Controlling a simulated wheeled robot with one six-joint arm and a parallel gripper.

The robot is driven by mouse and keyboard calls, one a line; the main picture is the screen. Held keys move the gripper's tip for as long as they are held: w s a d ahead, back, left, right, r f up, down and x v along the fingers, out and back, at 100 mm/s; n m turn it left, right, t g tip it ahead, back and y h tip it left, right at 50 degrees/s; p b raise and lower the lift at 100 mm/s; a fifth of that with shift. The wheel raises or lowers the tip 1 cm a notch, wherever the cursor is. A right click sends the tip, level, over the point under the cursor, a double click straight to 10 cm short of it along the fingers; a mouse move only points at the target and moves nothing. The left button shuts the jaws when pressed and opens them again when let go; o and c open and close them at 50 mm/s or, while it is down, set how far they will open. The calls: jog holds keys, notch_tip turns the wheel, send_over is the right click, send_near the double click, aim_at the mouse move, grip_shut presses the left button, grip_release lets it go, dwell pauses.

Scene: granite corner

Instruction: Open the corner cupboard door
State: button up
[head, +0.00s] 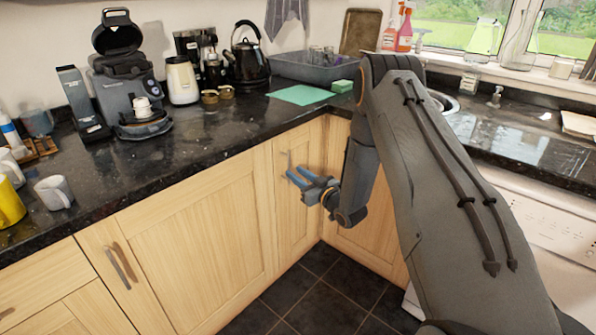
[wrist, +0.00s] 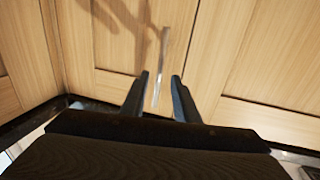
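The narrow wooden corner cupboard door (head: 298,222) is shut, just left of the inner corner under the worktop. Its slim metal handle (head: 289,159) stands upright near the top of the door, partly hidden by my gripper. My gripper (head: 295,172) is open in front of the door, its blue fingers toward the handle. In the wrist view the handle (wrist: 162,60) runs lengthwise between the two spread fingertips of my gripper (wrist: 161,76) and touches neither. How deep the fingers reach around it I cannot tell.
The black granite worktop (head: 215,135) overhangs the doors. A wider cupboard door (head: 200,235) adjoins on the left, another (head: 365,238) beyond the corner on the right. The dark tiled floor (head: 325,295) in front is clear. A kettle (head: 246,62) and coffee machine (head: 125,85) stand above.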

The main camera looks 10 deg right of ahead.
jog(key=shift+x, duration=1.4)
jog(key=shift+d, duration=0.1)
